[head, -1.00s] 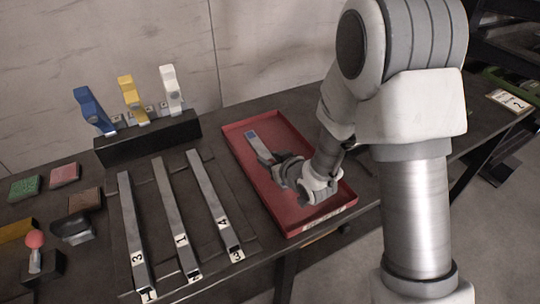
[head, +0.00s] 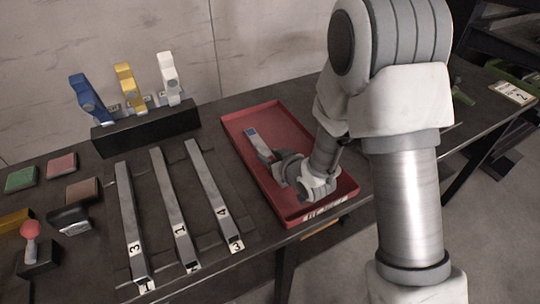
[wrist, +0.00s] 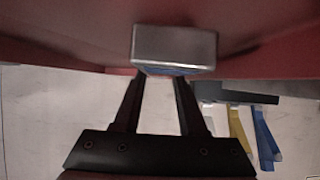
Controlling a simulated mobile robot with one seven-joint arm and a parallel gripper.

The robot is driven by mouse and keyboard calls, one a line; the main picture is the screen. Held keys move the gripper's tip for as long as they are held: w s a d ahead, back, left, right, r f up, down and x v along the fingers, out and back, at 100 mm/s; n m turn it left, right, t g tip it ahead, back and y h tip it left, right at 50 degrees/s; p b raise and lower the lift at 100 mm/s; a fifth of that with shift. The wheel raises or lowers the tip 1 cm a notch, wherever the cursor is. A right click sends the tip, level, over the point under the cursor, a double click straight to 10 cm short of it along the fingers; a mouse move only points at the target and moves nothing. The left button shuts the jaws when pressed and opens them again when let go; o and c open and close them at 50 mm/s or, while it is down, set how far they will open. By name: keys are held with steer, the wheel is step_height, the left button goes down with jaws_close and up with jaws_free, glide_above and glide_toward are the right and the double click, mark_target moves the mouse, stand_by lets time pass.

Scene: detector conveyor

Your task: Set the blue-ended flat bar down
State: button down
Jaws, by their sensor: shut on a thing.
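The flat bar (head: 259,143) is grey with a blue end that points up and left in the head view. My gripper (head: 272,159) is shut on it, over the inside of the red tray (head: 232,150). The bar also shows end-on in the wrist view (wrist: 175,45), with a strip of blue along its lower edge, just beyond my gripper's fingertips (wrist: 160,78). I cannot tell whether the bar touches the tray floor.
Three long numbered bars (head: 172,215) lie left of the tray. Behind them, blue, yellow and white levers (head: 125,88) stand on a black block (head: 147,131). Coloured blocks and a red-knobbed piece (head: 30,230) are at far left. The tray's upper part looks clear.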

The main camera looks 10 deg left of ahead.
steer(key=shift+w+f+b, duration=0.1)
steer(key=shift+f+b, duration=0.2)
steer(key=shift+b, duration=0.1)
